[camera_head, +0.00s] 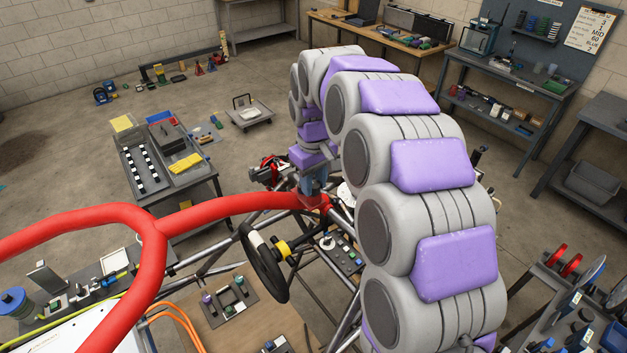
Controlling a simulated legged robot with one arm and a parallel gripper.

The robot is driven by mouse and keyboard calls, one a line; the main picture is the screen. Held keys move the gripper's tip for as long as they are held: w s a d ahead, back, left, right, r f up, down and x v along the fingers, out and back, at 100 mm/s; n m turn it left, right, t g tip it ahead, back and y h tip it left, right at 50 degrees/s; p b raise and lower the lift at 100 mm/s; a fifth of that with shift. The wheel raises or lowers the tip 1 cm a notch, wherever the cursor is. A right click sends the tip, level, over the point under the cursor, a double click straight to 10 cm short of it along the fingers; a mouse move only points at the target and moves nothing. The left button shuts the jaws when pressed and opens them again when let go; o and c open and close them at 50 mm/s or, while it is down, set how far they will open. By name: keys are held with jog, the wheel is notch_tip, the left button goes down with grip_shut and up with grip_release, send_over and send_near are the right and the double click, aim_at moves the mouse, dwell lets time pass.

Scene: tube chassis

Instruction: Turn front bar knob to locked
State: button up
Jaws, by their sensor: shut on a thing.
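The red tube bar (225,208) curves in from the left and ends at a red fitting among the dark chassis tubes. My gripper (313,190) points down onto this front end of the bar, at the far end of my grey and purple arm. It is shut on the front bar knob, which the jaws mostly hide. The knob's turn angle and any lock mark cannot be made out.
A black steering wheel (263,262) with a yellow hub stands left of and below the gripper. A dark panel with knobs (341,256) lies just below. A cart with trays (170,165) stands at left. Open floor lies beyond the chassis.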

jog(key=o, duration=1.1)
jog(key=shift+c, duration=0.2)
jog(key=shift+r, duration=0.15)
notch_tip(320, 180, up, 17)
jog(key=p, duration=0.2)
jog(key=shift+a+p, duration=0.15)
jog(key=shift+p, duration=0.25)
jog(key=shift+w, duration=0.1)
jog(key=s+d+f+m+b, duration=0.2)
jog(key=s+f+b, duration=0.4)
jog(key=s+f, duration=0.5)
jog(key=s+d+f+m+g+b, duration=0.1)
jog(key=s+d+f+b, duration=0.4)
jog(key=s+f, duration=0.7)
jog(key=s+d+f+m+b, duration=0.4)
jog(key=s+f+b, duration=0.4)
jog(key=s+f, duration=0.4)
jog(key=s, duration=0.3)
jog(key=shift+d+f+g+b, duration=0.15)
jog(key=shift+g+b, duration=0.2)
jog(key=shift+g, duration=0.05)
